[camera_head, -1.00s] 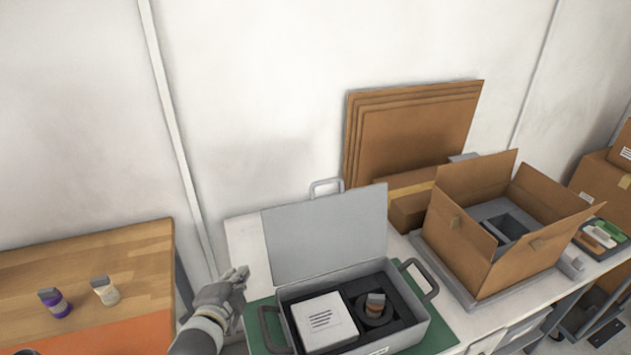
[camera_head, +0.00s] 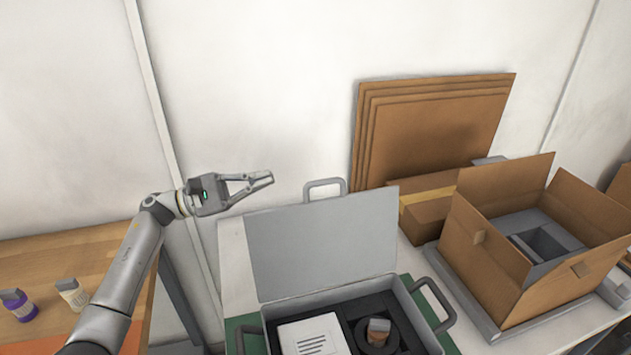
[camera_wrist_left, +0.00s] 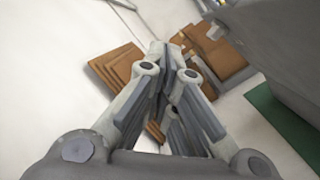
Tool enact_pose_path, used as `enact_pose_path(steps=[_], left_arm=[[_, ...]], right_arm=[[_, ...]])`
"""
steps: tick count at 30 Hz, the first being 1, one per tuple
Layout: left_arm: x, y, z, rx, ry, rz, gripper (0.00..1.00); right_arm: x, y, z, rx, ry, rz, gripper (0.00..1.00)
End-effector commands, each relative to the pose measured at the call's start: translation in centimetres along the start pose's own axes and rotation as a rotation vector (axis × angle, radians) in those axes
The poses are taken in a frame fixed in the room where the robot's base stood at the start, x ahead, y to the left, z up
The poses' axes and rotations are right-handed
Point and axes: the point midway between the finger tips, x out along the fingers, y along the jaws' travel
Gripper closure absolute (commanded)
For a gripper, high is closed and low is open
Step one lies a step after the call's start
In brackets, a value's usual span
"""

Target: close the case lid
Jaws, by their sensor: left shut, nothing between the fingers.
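The grey case (camera_head: 428,334) stands on the white table with its lid (camera_head: 325,243) raised upright at the back, a handle (camera_head: 325,187) on the lid's top edge. A white box (camera_head: 312,338) and a dark round part with a brown-topped piece (camera_head: 378,330) sit in the case's dark insert. My left gripper (camera_head: 268,178) is shut and empty, up at the left of the lid, above its top left corner. Its closed fingers (camera_wrist_left: 165,65) also show in the left wrist view. My right gripper is not in view.
An open cardboard box (camera_head: 495,265) stands right of the case on a grey tray. Flat cardboard sheets (camera_head: 430,130) lean on the wall behind. A wooden table (camera_head: 60,255) with two small bottles is at left. The wall area above the lid is clear.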

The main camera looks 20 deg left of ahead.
Motion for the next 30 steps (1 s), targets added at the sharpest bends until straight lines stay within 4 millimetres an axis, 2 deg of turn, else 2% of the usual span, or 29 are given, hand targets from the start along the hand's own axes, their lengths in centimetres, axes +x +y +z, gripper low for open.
enact_pose_path(steps=[3, 6, 10, 14, 25, 30], left_arm=[[-1.3, -0.5, 0.0, 0.130, -0.024, -0.096, 1.00], [-1.8, -0.8, 0.1, 0.187, -0.039, -0.142, 1.00], [-1.4, -0.9, 0.3, 0.210, -0.048, -0.161, 1.00], [0.5, -1.1, 0.6, 0.210, -0.052, -0.161, 1.00], [8.4, -2.2, 1.0, 0.206, -0.052, -0.158, 1.00], [8.3, -2.8, 2.9, 0.207, -0.048, -0.159, 1.00]], right_arm=[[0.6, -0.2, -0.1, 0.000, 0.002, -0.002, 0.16], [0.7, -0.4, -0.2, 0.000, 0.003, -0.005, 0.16], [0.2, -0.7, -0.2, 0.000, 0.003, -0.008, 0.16], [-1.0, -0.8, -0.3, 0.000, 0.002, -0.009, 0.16], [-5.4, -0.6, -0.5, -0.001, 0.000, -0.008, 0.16], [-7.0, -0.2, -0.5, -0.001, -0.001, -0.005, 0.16]])
